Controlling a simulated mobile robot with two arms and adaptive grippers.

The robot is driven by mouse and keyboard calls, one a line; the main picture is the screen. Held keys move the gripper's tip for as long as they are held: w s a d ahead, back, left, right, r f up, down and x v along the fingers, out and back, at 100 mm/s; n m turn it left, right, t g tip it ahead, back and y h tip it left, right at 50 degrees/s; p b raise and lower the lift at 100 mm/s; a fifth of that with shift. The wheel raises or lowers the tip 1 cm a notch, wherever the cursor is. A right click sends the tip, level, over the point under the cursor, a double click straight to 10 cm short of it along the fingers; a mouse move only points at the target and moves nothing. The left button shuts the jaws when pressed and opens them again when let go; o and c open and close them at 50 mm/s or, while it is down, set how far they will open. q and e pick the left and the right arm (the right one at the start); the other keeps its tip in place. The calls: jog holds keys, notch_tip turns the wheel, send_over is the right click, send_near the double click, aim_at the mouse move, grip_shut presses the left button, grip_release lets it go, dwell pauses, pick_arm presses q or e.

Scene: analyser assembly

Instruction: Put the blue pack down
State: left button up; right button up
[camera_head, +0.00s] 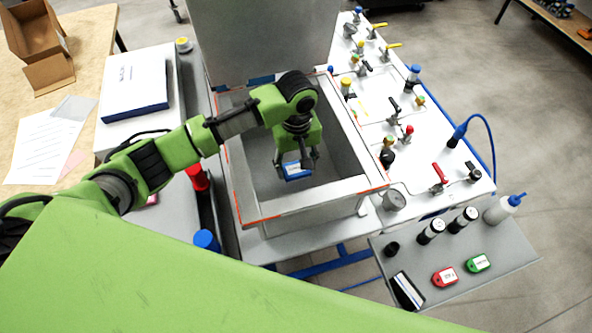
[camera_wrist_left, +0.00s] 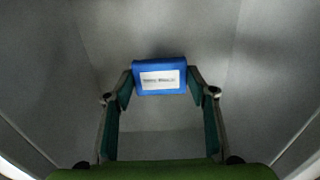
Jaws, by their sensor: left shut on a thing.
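The blue pack (camera_head: 297,171) with a white label is inside the open grey box (camera_head: 252,209) in the middle of the head view. My left gripper (camera_head: 298,160) reaches down into the box from above and is shut on the blue pack. In the left wrist view the blue pack (camera_wrist_left: 160,77) sits between the two fingertips of the left gripper (camera_wrist_left: 161,84), label towards the camera. Grey box walls surround it. I cannot tell whether the pack touches the box floor. My right gripper is not in view.
A panel with valves (camera_head: 386,110) stands right of the box. A grey shelf (camera_head: 455,262) at lower right holds bottles and red and green tags. A white case (camera_head: 136,82) and papers (camera_head: 45,140) lie at left. The box's raised lid (camera_head: 262,35) is behind.

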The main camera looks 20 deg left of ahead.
aim_at(297, 169)
pick_arm(q)
jog(key=shift+f, duration=1.8)
jog(key=o, duration=1.1)
jog(key=shift+f, duration=0.15)
notch_tip(297, 169, up, 12)
jog(key=shift+r+b, duration=0.2)
jog(key=shift+b, duration=0.3)
